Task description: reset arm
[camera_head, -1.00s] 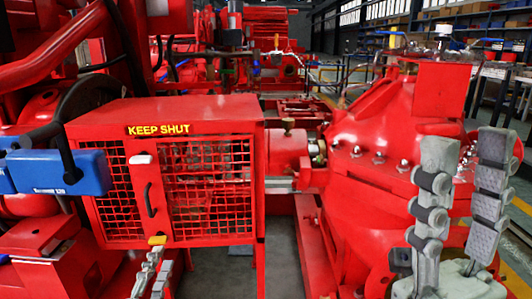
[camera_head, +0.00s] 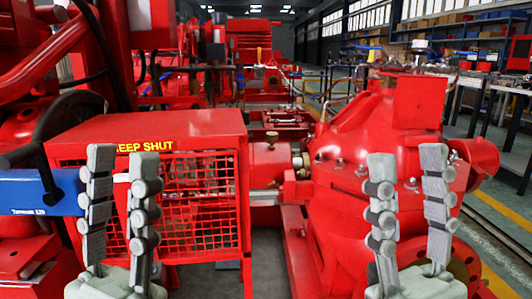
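My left gripper (camera_head: 119,215) stands upright at the lower left of the head view, its two grey fingers spread apart with nothing between them. It appears in front of the left part of the red mesh cage (camera_head: 200,200) marked KEEP SHUT and covers part of its door. My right gripper (camera_head: 409,215) stands upright at the lower right, its fingers also spread and empty. It appears in front of the red pump casing (camera_head: 345,190). I cannot tell the exact gap between either gripper and the machine.
A blue box (camera_head: 40,192) sits at the left beside the cage. Red pipes and engine parts fill the upper left. Workbenches and shelves (camera_head: 470,45) line the back right. Open floor with a yellow line (camera_head: 500,208) lies to the right of the pump.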

